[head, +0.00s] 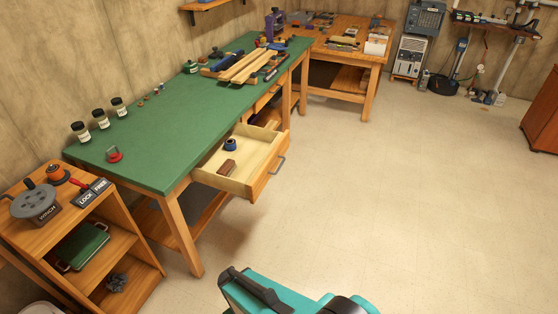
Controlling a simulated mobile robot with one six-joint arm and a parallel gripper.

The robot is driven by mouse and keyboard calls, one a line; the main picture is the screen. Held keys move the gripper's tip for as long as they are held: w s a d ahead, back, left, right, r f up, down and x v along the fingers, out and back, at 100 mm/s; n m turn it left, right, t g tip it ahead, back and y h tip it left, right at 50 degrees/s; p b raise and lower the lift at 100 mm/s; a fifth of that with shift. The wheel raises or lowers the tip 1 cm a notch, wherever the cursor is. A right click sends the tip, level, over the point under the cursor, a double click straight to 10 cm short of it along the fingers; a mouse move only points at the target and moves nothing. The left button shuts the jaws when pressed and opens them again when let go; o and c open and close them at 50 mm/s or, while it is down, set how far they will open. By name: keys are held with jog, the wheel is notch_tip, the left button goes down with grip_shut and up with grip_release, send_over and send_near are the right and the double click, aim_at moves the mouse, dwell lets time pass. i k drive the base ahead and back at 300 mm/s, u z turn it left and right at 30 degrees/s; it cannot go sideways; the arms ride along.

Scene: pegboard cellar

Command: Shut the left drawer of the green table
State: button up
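The green table (185,115) stands along the wall at left, with a green top and wooden legs. Its left drawer (262,150) is pulled well out over the floor. The drawer is pale wood with a grey handle (278,165) on its front. A blue roll (230,144) and a brown block (227,168) lie inside it. A second drawer front (266,98) shows further along the table and looks closed. Teal and black parts of my own body show at the bottom edge, apart from the drawer. My gripper cannot be made out in this view.
A wooden shelf unit (125,240) with a winch (36,203) stands left of the table. Wood strips (245,66) and several jars sit on the green top. A workbench (345,55) stands beyond. The pale floor (400,180) right of the drawer is clear.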

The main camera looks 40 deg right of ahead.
aim_at(259, 152)
jog(key=z, duration=1.1)
jog(key=i, duration=1)
jog(key=z, duration=0.05)
jog(key=k, duration=0.5)
jog(key=u, duration=0.5)
